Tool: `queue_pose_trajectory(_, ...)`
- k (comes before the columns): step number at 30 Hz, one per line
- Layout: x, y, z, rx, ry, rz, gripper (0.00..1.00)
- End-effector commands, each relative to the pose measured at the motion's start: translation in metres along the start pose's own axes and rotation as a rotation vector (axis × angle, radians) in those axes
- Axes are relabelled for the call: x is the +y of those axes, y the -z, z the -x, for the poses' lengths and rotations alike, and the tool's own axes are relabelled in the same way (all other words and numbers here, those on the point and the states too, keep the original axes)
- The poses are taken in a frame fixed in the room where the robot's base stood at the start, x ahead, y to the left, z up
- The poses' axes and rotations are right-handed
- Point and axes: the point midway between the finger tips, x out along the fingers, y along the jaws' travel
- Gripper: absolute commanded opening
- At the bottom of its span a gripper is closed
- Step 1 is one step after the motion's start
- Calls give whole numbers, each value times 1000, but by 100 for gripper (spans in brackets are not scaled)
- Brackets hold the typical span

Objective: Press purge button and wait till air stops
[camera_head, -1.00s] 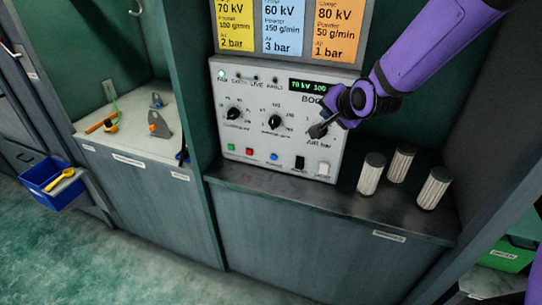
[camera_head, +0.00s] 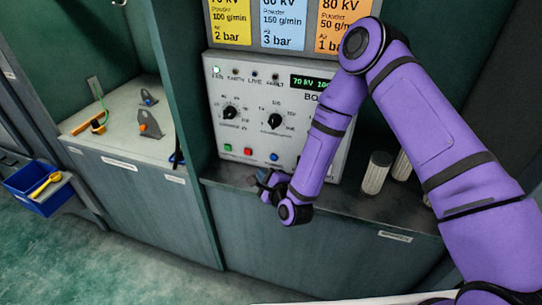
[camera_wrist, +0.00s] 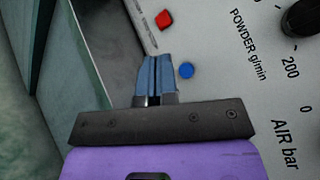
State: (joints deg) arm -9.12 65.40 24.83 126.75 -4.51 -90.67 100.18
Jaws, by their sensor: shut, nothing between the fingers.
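The control panel (camera_head: 290,148) carries a green button (camera_head: 228,148), a red button (camera_head: 248,151) and a blue button (camera_head: 274,157) along its lower edge. Labels by the buttons are too small to read, so I cannot tell which is purge. My gripper (camera_head: 263,180) is low in front of the panel, just below the blue button. In the wrist view, the fingers (camera_wrist: 155,62) are together and empty. Their tips lie beside the blue button (camera_wrist: 186,71), apart from it in the picture; the red button (camera_wrist: 164,20) is farther up. I cannot tell how far the tips are from the panel face.
A dark ledge (camera_head: 225,176) runs below the panel. Grey filter cylinders (camera_head: 376,173) stand to the right, partly hidden by my arm. A bench with hooks (camera_head: 149,124) is at left, and a blue bin (camera_head: 30,190) hangs lower left. Setting cards (camera_head: 283,24) are above.

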Motion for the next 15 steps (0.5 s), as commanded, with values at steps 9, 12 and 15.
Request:
queue_pose_trajectory(9,29,5,11,-1,60,-136,0)
queue_pose_trajectory(12,29,5,11,-1,61,-138,0)
queue_pose_trajectory(15,28,5,11,-1,61,-137,0)
